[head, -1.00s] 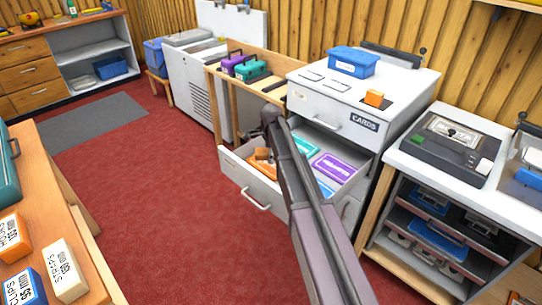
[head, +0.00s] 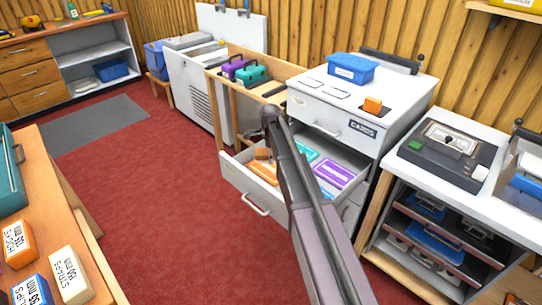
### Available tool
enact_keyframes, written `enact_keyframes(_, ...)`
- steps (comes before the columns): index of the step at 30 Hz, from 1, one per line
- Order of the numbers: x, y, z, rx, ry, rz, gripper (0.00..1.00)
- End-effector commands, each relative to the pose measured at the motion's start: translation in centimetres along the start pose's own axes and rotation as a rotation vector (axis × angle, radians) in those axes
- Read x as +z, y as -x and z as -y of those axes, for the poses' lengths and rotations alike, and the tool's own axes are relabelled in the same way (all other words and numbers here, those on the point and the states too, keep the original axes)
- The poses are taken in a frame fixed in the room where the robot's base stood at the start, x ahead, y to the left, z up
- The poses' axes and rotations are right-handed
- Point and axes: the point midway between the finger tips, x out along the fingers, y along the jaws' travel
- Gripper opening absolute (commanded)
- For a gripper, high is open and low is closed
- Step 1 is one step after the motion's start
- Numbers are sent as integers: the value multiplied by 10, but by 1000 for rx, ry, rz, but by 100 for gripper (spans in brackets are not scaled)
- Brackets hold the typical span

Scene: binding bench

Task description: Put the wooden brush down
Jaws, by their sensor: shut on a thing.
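A small brown block, which looks like the wooden brush (head: 263,153), shows at the left side of the open drawer (head: 250,186), just above an orange packet (head: 263,171). My gripper (head: 254,141) is small, dark and partly hidden at the end of my arm, over the drawer's back left part. It appears shut on the brush. I cannot tell whether the brush touches the packet below it.
The drawer also holds teal, purple (head: 333,172) and blue packets, partly behind my arm. Its white cabinet (head: 345,110) carries a blue bin (head: 351,68) and an orange block (head: 373,105). A bench (head: 58,178) with labelled boxes stands at left. The red floor between is clear.

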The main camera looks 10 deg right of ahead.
Motion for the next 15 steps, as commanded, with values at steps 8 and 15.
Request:
enact_keyframes(8, 0, 0, 0, 0, 0, 0, 35)
enact_keyframes(15, 0, 9, 0, 0, 0, 0, 35)
